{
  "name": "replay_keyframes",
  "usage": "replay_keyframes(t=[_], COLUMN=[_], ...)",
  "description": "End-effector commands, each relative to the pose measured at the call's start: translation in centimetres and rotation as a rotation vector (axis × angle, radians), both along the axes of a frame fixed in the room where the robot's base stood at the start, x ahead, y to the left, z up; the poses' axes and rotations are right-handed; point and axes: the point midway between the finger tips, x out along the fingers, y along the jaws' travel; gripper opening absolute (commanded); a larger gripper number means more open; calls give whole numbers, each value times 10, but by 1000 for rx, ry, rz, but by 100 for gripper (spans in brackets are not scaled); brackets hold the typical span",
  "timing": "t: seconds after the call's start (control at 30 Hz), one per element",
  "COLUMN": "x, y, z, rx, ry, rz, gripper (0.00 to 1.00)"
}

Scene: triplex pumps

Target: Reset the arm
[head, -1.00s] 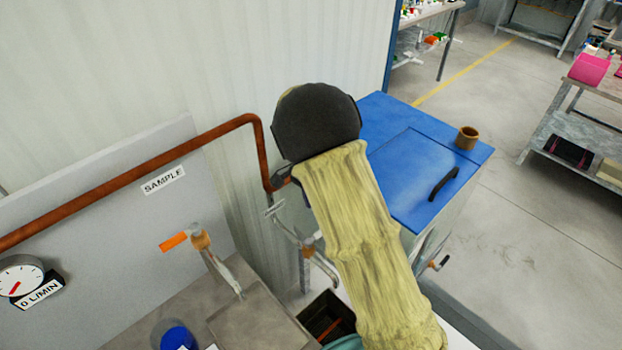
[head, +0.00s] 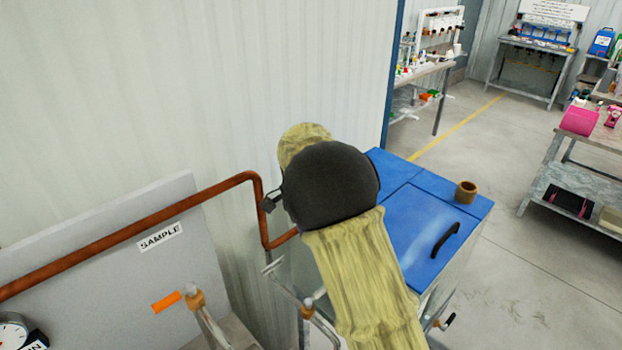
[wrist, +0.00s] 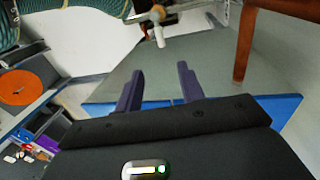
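My gripper (wrist: 158,72) shows in the wrist view with its two dark purple fingers apart and nothing between them. It is not clearly visible in the head view. There my arm, in a pale yellow cover with a black rounded joint, rises from the lower middle and hides part of the blue-topped cabinet (head: 405,225) and some pipework. In the wrist view, a grey surface with a blue edge (wrist: 275,108) lies beyond the fingers, and a tap with a pale spout (wrist: 159,34) is above them.
A copper pipe (head: 130,228) runs along the wall past the grey SAMPLE panel (head: 90,270). A tap with an orange handle (head: 167,302) stands at lower left. A brown cup (head: 466,192) sits on the cabinet. Benches stand behind; floor at right is open.

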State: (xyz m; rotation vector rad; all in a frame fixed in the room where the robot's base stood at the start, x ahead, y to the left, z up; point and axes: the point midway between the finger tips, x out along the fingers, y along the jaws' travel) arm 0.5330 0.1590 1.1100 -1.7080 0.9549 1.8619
Motion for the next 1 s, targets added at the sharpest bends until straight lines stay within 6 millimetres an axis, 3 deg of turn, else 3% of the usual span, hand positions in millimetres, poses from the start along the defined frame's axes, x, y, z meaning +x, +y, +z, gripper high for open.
replay_keyframes(t=[0.17,0.37,0.7,1.0], x=[-3,-23,-91,-164], y=[-10,-52,-119,-153], z=[0,0,-5,-12], rx=[16,82,155,117], ry=[-4,-37,-161,-273], rz=[18,127,439,741], gripper=[39,39,39,39])
